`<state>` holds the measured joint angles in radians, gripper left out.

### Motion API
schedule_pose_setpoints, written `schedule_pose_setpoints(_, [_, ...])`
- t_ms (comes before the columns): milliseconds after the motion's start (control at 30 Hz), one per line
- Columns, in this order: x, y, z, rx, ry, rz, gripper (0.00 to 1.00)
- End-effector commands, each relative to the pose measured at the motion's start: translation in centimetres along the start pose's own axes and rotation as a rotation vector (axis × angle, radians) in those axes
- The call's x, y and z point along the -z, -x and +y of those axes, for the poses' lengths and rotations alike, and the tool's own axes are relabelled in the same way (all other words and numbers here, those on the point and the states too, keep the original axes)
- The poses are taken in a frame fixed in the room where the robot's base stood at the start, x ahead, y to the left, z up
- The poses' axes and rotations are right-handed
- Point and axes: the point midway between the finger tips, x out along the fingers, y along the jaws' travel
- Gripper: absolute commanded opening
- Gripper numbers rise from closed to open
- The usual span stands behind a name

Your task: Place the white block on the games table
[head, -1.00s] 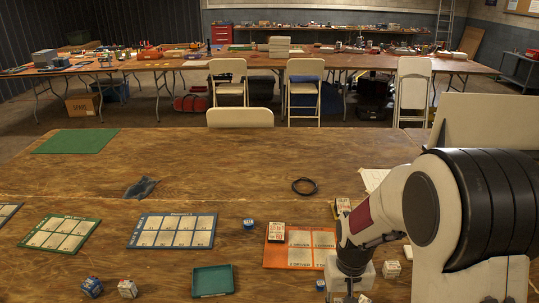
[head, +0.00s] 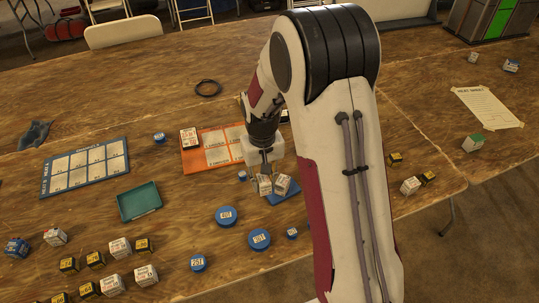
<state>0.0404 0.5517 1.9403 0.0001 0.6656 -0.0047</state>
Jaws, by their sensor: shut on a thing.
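My gripper (head: 265,174) points down in the head view, over the wooden table near the orange card. Its jaws are shut on a white block (head: 264,185) with dark print. A second white block (head: 282,185) is close beside it on the right, by a small blue tray (head: 286,197). I cannot tell whether the two blocks touch, or whether the held one is clear of the surface below. The wooden table (head: 340,262) spreads under all of this. Which table is the games table is not marked.
Blue round discs (head: 259,239) lie in front of the gripper. An orange card (head: 215,150) and teal tray (head: 139,202) lie to the left. Several black-and-yellow and white blocks (head: 119,247) stand front left. More blocks (head: 410,186) and a paper sheet (head: 487,108) are at right.

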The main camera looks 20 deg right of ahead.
Motion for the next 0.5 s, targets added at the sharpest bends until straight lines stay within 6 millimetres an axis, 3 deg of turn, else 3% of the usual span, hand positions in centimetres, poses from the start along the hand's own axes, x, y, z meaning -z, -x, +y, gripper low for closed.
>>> schedule_pose_setpoints(500, [8.6,-0.3,2.0,0.0,-0.002,0.018,0.02])
